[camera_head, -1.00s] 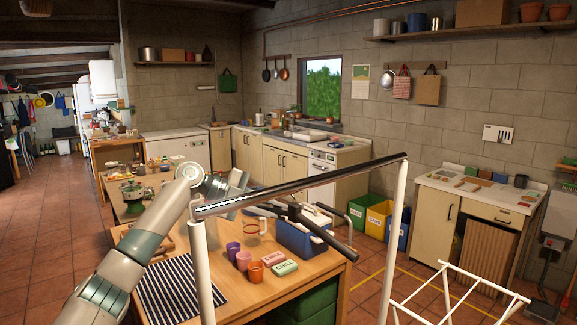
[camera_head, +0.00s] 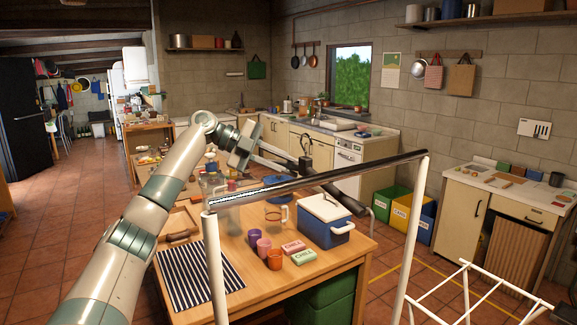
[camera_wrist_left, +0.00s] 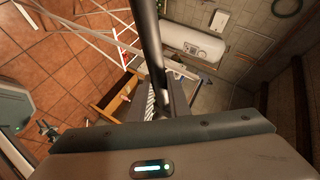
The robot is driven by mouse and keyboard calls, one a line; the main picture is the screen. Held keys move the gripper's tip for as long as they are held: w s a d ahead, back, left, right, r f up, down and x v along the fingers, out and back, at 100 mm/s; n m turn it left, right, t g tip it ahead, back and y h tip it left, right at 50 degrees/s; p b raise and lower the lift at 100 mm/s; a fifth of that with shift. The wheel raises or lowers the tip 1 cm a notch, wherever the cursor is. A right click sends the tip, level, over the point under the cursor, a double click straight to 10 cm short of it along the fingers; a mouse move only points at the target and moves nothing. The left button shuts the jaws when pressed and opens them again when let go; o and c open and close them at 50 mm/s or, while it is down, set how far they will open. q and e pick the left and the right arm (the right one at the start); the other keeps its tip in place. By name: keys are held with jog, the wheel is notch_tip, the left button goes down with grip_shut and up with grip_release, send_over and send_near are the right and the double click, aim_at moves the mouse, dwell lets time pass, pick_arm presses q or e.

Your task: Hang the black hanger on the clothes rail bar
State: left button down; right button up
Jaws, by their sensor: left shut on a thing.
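The black hanger (camera_head: 347,199) is in my left gripper (camera_head: 297,164) in the head view. Its dark hook (camera_head: 304,141) stands up above the fingers, and one arm slopes down to the right. The clothes rail bar (camera_head: 375,170) is dark and shiny, between two white posts. In the head view the hook shows above the bar and the hanger's arm crosses behind its line; the depth gap is unclear. In the left wrist view a dark length (camera_wrist_left: 151,45) runs up from between the fingers (camera_wrist_left: 161,100). My right gripper is out of view.
Beyond the rail, a wooden table (camera_head: 215,296) holds a blue cooler (camera_head: 322,225), cups, small boxes and a striped cloth (camera_head: 200,274). A white wire rack (camera_head: 470,295) stands at lower right. Open tiled floor (camera_head: 75,225) lies at left.

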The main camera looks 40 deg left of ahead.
aim_at(299, 171)
pick_arm(q)
jog(key=shift+a, duration=0.1)
